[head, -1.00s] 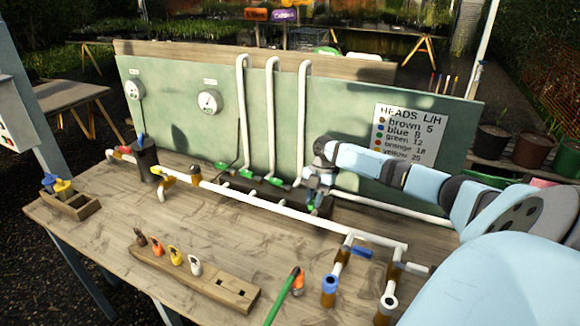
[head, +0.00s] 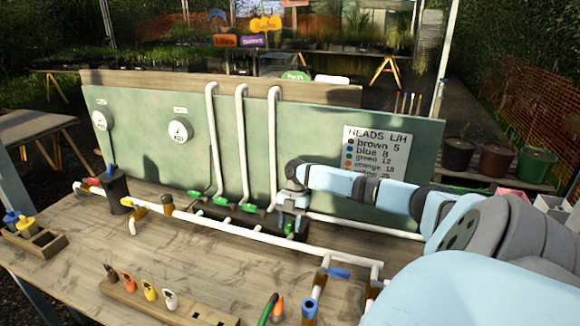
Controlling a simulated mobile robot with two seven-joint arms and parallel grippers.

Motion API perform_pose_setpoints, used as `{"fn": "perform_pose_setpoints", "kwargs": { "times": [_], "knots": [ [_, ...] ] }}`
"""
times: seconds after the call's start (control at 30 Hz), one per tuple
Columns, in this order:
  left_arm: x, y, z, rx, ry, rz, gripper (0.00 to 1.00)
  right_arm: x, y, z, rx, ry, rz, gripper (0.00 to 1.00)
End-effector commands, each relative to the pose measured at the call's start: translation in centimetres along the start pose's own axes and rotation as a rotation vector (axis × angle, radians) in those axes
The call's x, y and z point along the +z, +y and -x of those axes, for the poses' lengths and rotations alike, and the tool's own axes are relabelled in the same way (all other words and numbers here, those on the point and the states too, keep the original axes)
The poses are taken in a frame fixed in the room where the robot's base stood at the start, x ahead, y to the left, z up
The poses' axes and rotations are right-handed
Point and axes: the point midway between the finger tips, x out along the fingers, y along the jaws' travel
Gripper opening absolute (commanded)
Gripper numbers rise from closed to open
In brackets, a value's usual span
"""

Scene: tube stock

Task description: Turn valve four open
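A row of green-handled valves runs along the dark manifold (head: 236,216) at the foot of the green panel. Three green handles show clear of my arm: the left one (head: 194,194), the middle one (head: 221,201) and the third (head: 249,208). At the right end, a bit of green handle (head: 290,228) shows under my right gripper (head: 291,218); by its place in the row it is the fourth valve. The gripper points down over it, touching or very close. Its fingers are too small and covered to tell open from shut. My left gripper is out of view.
White pipes rise up the panel (head: 330,120) behind the valves. A long white pipe (head: 270,238) crosses the bench in front of them. A wooden block (head: 190,312) with coloured nozzles stands nearer, and a small crate (head: 45,243) stands left. The bench between them is bare.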

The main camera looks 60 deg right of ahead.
Motion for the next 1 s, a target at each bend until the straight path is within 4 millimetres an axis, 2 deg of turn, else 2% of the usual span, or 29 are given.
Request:
{"fn": "perform_pose_setpoints", "kwargs": {
  "times": [0.13,0.23,0.6,0.73,1.0],
  "knots": [
    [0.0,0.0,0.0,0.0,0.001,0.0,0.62,0.0,0.0,0.2,0.0,0.0,-0.001,0.45],
    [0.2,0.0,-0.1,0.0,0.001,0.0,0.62,0.1,0.0,1.1,0.002,-0.001,-0.001,0.45],
    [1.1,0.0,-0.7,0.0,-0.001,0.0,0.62,0.1,0.0,6.7,0.001,-0.001,-0.001,0.45],
    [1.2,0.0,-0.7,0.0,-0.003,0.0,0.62,0.0,0.0,7.5,0.001,0.0,-0.001,0.45],
    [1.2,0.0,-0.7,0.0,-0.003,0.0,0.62,0.0,0.0,7.5,0.0,0.0,0.0,0.45]
  ]
}}
